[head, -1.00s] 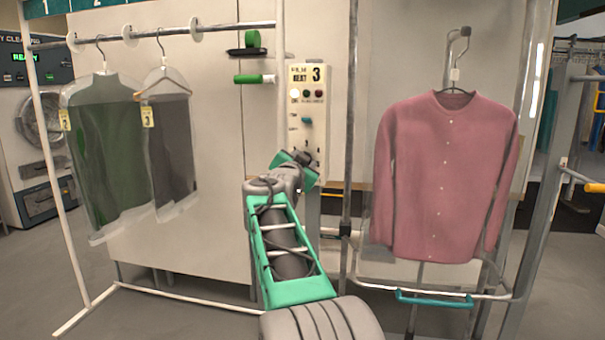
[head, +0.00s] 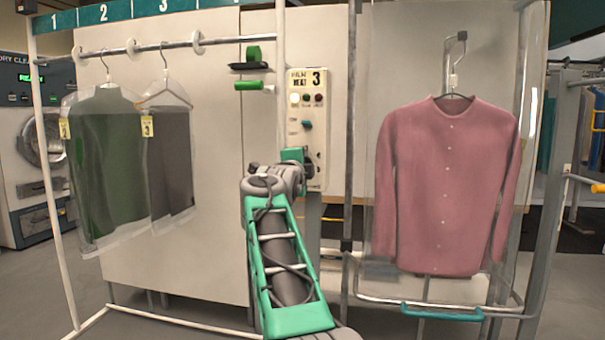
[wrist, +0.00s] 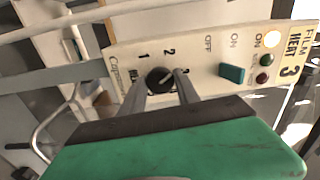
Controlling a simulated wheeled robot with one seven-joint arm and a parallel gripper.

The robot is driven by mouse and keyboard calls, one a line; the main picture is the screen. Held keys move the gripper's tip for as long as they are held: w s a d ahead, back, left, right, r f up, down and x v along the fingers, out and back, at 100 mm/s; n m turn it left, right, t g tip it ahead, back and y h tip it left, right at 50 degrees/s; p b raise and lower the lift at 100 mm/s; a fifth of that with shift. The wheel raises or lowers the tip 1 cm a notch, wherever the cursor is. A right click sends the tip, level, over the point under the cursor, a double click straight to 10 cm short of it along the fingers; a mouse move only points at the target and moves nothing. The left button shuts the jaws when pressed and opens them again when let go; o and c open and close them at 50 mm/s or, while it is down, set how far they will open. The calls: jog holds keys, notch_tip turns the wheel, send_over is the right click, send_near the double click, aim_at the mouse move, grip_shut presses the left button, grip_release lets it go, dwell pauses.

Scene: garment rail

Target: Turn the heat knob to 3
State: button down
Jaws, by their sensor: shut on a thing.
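The heat knob (wrist: 160,80) is black and round with a white pointer line, on the cream control panel (wrist: 205,60). In the wrist view, the pointer slants to the upper right. The numerals 1 and 2 are readable beside the knob; a further numeral is partly covered by a finger. My gripper (wrist: 162,84) is shut on the knob, one grey finger on each side. In the head view, my gripper (head: 306,163) is at the panel's lower part, and its green body partly hides the dark knob.
A rail with bagged garments (head: 110,165) stands left. A pink shirt (head: 445,185) hangs right, beyond a grey post (head: 350,130).

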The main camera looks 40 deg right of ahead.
jog(key=shift+s+m+b, duration=0.1)
jog(key=shift+m+b, duration=1.35)
jog(key=shift+m, duration=1.85)
jog(key=c, duration=0.9)
grip_release()
jog(key=v, duration=0.7)
jog(key=shift+s+a+b, duration=0.2)
jog(key=shift+a+b, duration=0.1)
